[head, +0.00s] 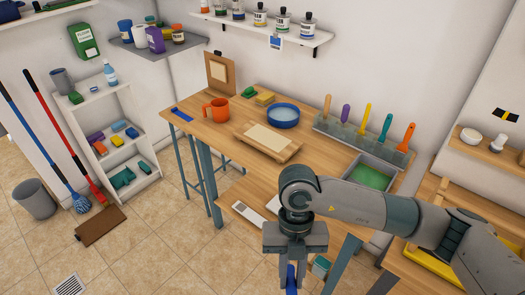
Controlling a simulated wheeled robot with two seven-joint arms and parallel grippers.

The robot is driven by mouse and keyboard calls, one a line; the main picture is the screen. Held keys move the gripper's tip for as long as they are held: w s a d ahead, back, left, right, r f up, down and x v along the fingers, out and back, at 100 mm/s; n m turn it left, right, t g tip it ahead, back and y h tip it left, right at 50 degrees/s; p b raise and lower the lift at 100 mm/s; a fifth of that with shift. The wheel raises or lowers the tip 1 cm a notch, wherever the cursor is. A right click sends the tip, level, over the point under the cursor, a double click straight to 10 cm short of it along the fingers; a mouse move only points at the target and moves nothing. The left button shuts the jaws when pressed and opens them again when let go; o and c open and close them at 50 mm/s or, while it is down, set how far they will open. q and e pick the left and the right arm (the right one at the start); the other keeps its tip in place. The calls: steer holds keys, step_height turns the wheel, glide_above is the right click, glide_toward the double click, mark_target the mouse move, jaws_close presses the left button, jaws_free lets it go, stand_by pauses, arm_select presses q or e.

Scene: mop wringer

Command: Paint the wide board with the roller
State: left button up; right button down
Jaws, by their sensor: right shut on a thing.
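My right gripper (291,262) points down in front of the table, at the bottom of the view. It is shut on a blue handle (291,280); the rest of that thing is cut off by the frame, so I cannot tell whether it is the roller. A wide wooden board with a cream face (268,139) lies flat on the table, beyond the gripper. A smaller board with a cream face (219,71) stands upright at the table's back left. A grey tray with green inside (370,176) sits at the table's right, behind my right arm. My left gripper is out of view.
The table (222,132) also bears an orange mug (216,110), a blue bowl (283,115) and a rack of several colored-handled tools (350,135). A lower shelf (238,202) is under it. A white shelf unit, mops and a grey bin (35,200) stand at left.

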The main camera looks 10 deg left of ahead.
steer(key=shift+w+d+f+n, duration=0.2)
steer(key=shift+f+n, duration=0.15)
steer(key=shift+n, duration=0.35)
steer(key=w+d+f+n+t+b, duration=0.3)
steer(key=w+d+n, duration=0.3)
steer(key=n, duration=1)
steer(key=w+d+f+n+t+b, duration=0.3)
steer(key=d+n, duration=0.7)
steer(key=n, duration=0.7)
steer(key=w+f+b, duration=0.2)
steer(key=w, duration=0.1)
steer(key=shift+w+d+n+t, duration=0.3)
steer(key=shift+t, duration=0.1)
